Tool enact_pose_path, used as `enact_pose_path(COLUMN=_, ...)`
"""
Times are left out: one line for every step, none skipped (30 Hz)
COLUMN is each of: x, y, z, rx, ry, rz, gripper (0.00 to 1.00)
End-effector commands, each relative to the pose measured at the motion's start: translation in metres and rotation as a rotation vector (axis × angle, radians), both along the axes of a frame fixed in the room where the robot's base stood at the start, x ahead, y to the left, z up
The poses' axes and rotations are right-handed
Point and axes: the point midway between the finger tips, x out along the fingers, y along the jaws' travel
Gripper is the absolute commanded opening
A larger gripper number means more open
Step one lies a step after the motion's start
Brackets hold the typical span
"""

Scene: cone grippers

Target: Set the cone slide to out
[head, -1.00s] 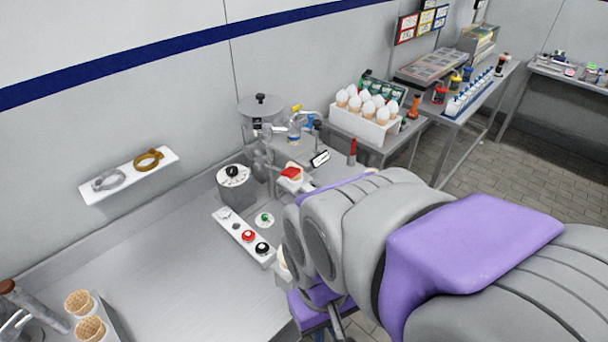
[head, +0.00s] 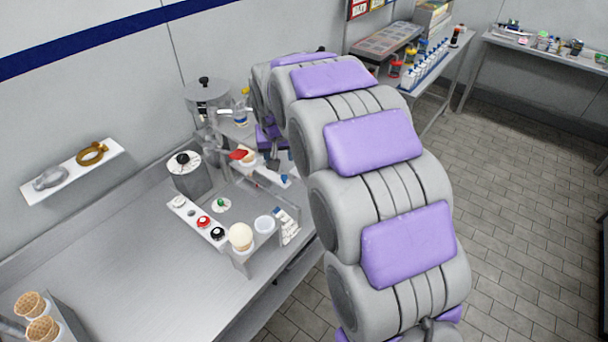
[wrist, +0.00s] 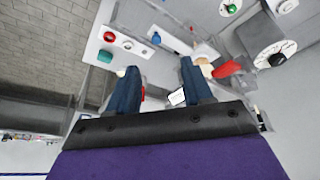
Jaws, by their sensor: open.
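I cannot tell for certain which part is the cone slide. A red-topped piece with a pale cone-coloured part (head: 240,155) sits on the machine by the wall in the head view. A red piece also shows in the wrist view (wrist: 228,68), just right of my fingers. My gripper (wrist: 159,70) is open in the wrist view, its two dark blue fingers apart with nothing clearly held between them. In the head view my arm reaches over the machine's right side, and the purple gripper body is partly hidden there. Contact with the machine cannot be told.
A white panel (head: 190,208) with red and black knobs lies in front of the machine. The counter at left is mostly clear.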

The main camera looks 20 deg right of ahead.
Motion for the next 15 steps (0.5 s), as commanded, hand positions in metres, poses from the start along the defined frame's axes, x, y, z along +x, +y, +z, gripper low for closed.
enact_pose_path(x=0.009, y=0.000, z=-0.003, rx=0.002, ry=-0.010, rz=-0.003, gripper=0.50)
enact_pose_path(x=0.013, y=0.001, z=-0.003, rx=0.002, ry=-0.017, rz=-0.003, gripper=0.50)
enact_pose_path(x=0.018, y=0.002, z=-0.004, rx=0.003, ry=-0.024, rz=-0.005, gripper=0.50)
enact_pose_path(x=0.020, y=0.002, z=-0.004, rx=0.002, ry=-0.028, rz=-0.005, gripper=0.50)
enact_pose_path(x=0.022, y=0.003, z=-0.005, rx=0.002, ry=-0.031, rz=-0.006, gripper=0.50)
enact_pose_path(x=0.024, y=0.003, z=-0.006, rx=0.002, ry=-0.033, rz=-0.006, gripper=0.50)
enact_pose_path(x=0.025, y=0.003, z=-0.008, rx=0.003, ry=-0.034, rz=-0.006, gripper=0.50)
enact_pose_path(x=0.026, y=0.004, z=-0.010, rx=0.002, ry=-0.034, rz=-0.007, gripper=0.50)
enact_pose_path(x=0.027, y=0.005, z=-0.013, rx=0.001, ry=-0.034, rz=-0.006, gripper=0.50)
enact_pose_path(x=0.029, y=0.005, z=-0.017, rx=0.001, ry=-0.033, rz=-0.006, gripper=0.50)
enact_pose_path(x=0.030, y=0.006, z=-0.021, rx=0.000, ry=-0.032, rz=-0.006, gripper=0.50)
enact_pose_path(x=0.032, y=0.006, z=-0.027, rx=-0.001, ry=-0.031, rz=-0.006, gripper=0.50)
enact_pose_path(x=0.034, y=0.006, z=-0.032, rx=-0.001, ry=-0.030, rz=-0.006, gripper=0.50)
enact_pose_path(x=0.036, y=0.005, z=-0.037, rx=-0.001, ry=-0.029, rz=-0.007, gripper=0.50)
enact_pose_path(x=0.039, y=0.004, z=-0.044, rx=-0.001, ry=-0.029, rz=-0.007, gripper=0.50)
